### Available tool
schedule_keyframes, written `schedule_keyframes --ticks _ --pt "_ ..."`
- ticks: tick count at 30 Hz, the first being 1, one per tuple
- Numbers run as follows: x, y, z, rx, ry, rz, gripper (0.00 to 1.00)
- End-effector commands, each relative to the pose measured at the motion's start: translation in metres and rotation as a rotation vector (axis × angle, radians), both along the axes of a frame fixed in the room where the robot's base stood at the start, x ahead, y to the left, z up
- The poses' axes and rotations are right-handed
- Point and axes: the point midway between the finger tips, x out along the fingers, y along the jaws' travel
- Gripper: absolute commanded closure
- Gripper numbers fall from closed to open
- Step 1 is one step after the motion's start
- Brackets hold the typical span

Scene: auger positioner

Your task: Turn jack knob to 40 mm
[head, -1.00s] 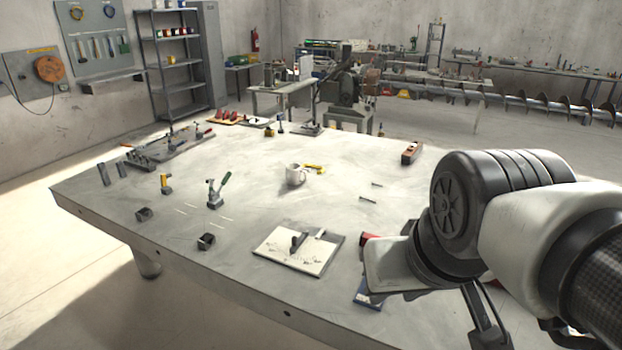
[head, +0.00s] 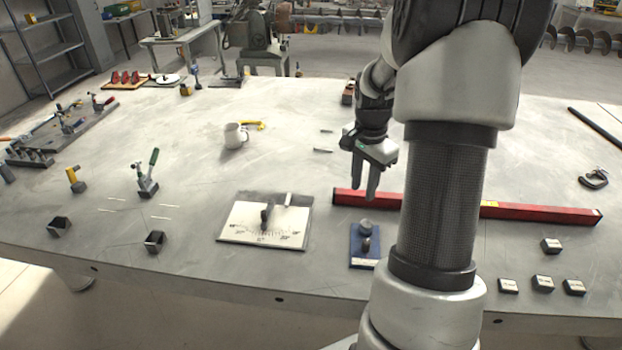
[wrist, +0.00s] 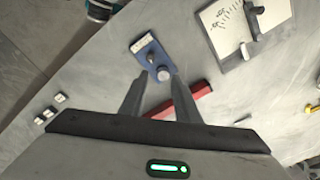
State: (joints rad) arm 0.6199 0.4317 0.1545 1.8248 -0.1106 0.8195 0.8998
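A small blue jack base (head: 358,258) stands on the table near the front edge. It has a round grey knob (head: 366,228), a darker upright part in front of it, and a white label too small to read. My gripper (head: 366,196) points down above and slightly behind the knob in the head view, apart from it. In the wrist view my gripper (wrist: 157,84) is open and empty. The grey knob (wrist: 163,74) shows just beyond the fingertips, nearer the right finger, with the blue base (wrist: 148,45) farther out.
A white scale board (head: 262,236) with upright parts lies left of the jack. A long red bar (head: 535,212) lies behind it and to the right. Several small labelled blocks (head: 542,283) sit at the front right. A white mug (head: 233,136) stands farther back. Clear tabletop lies between.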

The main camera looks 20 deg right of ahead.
Motion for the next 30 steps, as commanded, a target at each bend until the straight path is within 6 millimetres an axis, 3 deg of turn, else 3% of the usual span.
schedule_keyframes --ticks 1,6,14,30 --pt "-0.004 -0.014 -0.020 0.021 0.021 -0.062 0.71" --pt "-0.009 -0.034 -0.049 0.051 0.051 -0.169 0.71" --pt "-0.011 -0.036 -0.084 0.056 0.056 -0.182 0.71" --pt "-0.011 -0.035 -0.197 0.055 0.055 -0.178 0.71"
